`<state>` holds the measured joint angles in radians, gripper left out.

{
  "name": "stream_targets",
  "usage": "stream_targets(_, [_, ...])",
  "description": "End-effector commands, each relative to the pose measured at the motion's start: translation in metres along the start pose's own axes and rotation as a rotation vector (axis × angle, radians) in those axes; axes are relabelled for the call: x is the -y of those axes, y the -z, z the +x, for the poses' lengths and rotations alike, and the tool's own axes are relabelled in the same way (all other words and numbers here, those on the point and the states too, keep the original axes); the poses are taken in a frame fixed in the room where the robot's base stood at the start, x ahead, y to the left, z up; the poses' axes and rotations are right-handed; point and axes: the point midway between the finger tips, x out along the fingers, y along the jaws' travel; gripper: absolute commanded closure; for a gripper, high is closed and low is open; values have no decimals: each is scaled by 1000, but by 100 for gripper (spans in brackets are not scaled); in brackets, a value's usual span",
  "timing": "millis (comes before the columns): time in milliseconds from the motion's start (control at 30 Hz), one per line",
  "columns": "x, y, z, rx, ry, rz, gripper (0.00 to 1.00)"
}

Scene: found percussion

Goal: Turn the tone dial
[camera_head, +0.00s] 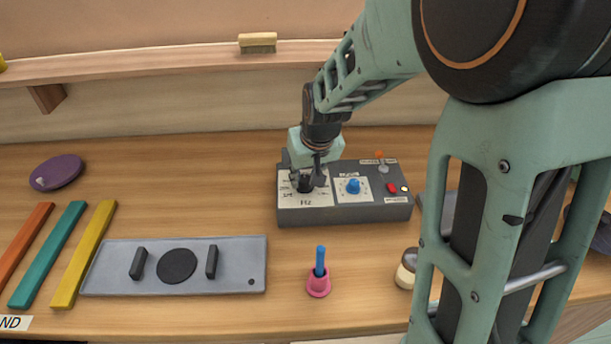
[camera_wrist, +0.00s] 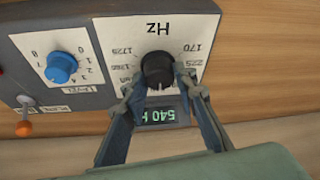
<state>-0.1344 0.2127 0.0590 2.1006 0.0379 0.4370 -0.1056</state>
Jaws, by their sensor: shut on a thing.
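The tone dial (camera_wrist: 156,68) is a black knob on a white plate marked Hz, on the dark grey tone box (camera_head: 345,212). In the wrist view numbers ring the dial, and a small green display (camera_wrist: 160,115) beside it reads 540 with a partly hidden unit. My gripper (camera_wrist: 161,82) comes down from above with one finger on each side of the dial, shut on it. In the head view my gripper (camera_head: 308,182) covers much of the dial and part of its plate.
The box also carries a blue level knob (camera_head: 353,186), a red button (camera_head: 392,188) and an orange-tipped switch (camera_wrist: 24,128). In front stand a pink holder (camera_head: 318,286) with a blue stick and a grey plate (camera_head: 230,264). Coloured bars (camera_head: 84,254) lie left.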

Motion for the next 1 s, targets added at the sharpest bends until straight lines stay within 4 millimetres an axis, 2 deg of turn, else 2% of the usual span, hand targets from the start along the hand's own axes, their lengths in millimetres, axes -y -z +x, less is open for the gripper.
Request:
stream_targets(267, [2,0,0,0,-24,56,98])
stream_targets(1000, [3,1,2,-2,-177,427,98])
